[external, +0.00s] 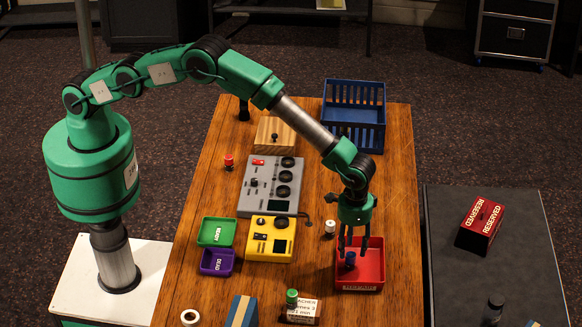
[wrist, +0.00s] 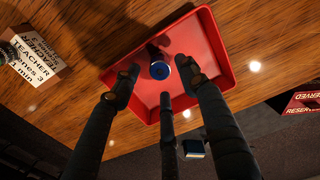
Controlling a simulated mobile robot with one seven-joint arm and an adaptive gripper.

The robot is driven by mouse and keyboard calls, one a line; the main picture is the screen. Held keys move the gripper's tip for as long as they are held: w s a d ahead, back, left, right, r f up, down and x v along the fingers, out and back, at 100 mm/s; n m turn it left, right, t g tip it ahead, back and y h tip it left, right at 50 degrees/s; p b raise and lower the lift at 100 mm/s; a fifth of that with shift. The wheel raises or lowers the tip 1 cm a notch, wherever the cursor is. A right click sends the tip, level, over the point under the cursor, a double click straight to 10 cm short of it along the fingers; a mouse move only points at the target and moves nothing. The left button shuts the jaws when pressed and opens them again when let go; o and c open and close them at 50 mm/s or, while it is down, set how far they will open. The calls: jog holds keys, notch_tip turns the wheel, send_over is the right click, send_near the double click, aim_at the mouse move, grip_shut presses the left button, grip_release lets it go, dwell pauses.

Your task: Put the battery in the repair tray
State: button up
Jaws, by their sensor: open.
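A small dark battery with a blue end (external: 350,260) is inside the red tray (external: 372,272) at the front right of the wooden desk.
A white-capped cylinder (external: 330,228) stands just left of the tray. A yellow device (external: 269,239), a green tray (external: 216,232) and a purple tray (external: 217,262) lie further left. A green-topped cylinder (external: 291,297) stands by a card (external: 303,310) at the front. A blue crate (external: 354,116) is at the back.

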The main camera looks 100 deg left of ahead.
aim_at(351, 254)
jog(key=shift+r, duration=2.85)
